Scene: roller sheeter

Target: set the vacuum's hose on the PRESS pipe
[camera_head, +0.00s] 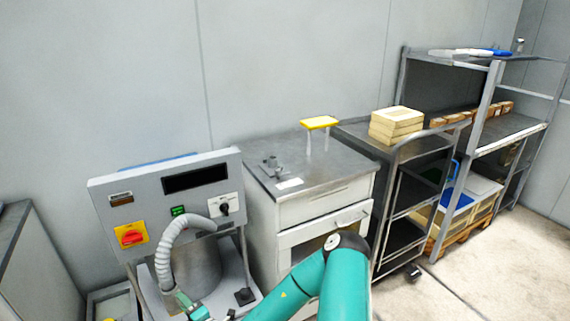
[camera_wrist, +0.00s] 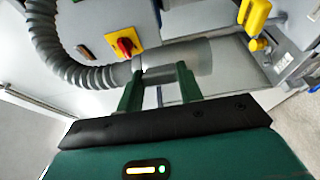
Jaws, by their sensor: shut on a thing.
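The vacuum's grey ribbed hose (camera_head: 170,245) arches in front of the control panel in the head view and comes down to my gripper (camera_head: 188,303). In the wrist view the hose (camera_wrist: 75,72) curves in from the upper left to a smooth grey end piece (camera_wrist: 190,58). My gripper (camera_wrist: 160,85) is shut on the hose near this end, with one green finger on each side. I cannot make out a PRESS label, so I cannot tell which pipe bears it. Whether the hose end touches a pipe is not clear.
The grey panel (camera_head: 150,210) carries a red knob on a yellow plate (camera_head: 131,235). A grey cylinder (camera_head: 197,268) stands below it. A cabinet (camera_head: 330,172) to the right bears a small grey fitting (camera_head: 271,166) and a yellow-topped stand (camera_head: 319,122). Open floor (camera_head: 490,265) lies at right.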

